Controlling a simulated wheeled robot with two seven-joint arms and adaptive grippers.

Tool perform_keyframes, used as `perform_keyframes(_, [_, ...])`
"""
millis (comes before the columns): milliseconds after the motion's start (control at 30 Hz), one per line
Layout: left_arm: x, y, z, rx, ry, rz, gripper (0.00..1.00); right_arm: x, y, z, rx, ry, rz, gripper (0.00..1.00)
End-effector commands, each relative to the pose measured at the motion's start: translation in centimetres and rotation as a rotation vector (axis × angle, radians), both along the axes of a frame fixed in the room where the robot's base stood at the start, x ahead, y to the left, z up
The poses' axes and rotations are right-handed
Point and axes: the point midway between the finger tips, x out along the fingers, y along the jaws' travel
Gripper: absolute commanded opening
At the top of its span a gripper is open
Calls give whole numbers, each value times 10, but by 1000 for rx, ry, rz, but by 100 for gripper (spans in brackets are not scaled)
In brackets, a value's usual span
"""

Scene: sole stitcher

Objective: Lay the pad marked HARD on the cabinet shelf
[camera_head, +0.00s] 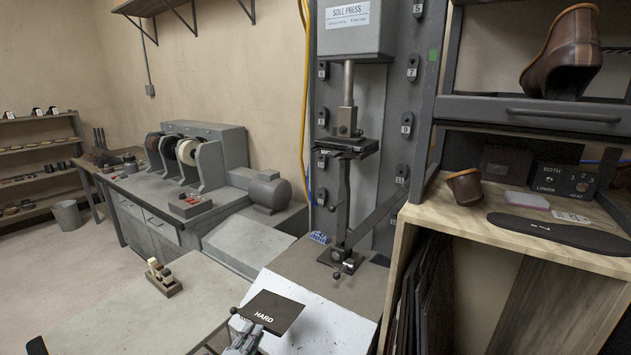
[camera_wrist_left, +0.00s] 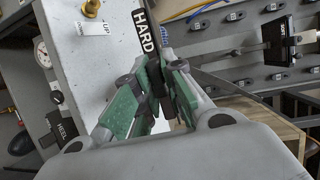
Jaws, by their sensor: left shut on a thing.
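The dark flat pad marked HARD (camera_head: 272,311) is at the bottom centre of the head view, its lettered face up. My left gripper (camera_head: 246,338) is shut on its near edge. In the left wrist view the pad (camera_wrist_left: 146,32) shows its lettered edge between the green-padded fingers (camera_wrist_left: 155,85). The cabinet shelf (camera_head: 450,213) is a pale wooden surface at the right, well to the right of the pad and apart from it. My right gripper is not in view.
The shelf's front left corner is bare.

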Motion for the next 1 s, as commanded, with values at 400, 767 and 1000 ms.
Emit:
perform_keyframes(400, [-43,16,14,-5,-3,111,0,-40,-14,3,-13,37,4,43])
perform_keyframes(767, [-74,37,18,-2,-4,197,0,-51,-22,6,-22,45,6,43])
perform_keyframes(1000, [-81,42,19,0,-6,217,0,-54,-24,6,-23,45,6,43])
